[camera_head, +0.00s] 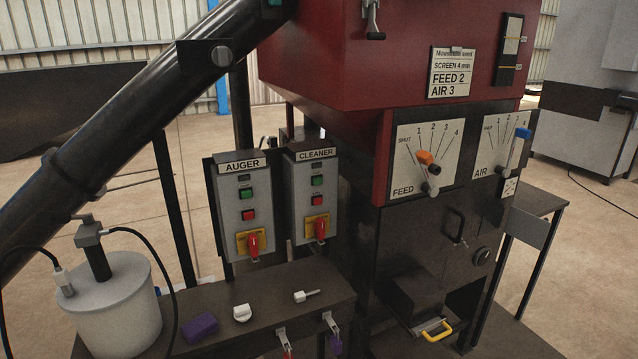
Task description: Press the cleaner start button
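The cleaner control box (300,215) is a grey upright panel labelled CLEANER, standing right of the similar AUGER box (228,210). On the cleaner box a green button (317,181) sits above a red button (317,201). Below them is a red rotary handle (320,229) on a yellow plate. A small dark window shows above the green button. The AUGER box has its own green button (246,193), red button (249,214) and red handle (253,244). Neither of my grippers is in view.
A dark bench (262,288) below the boxes holds a purple block (200,327) and two small white items; clips with red and purple pieces hang at its front. A grey bucket (112,310) stands left. A thick black tube (120,135) crosses the upper left. The red machine (330,60) stands right.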

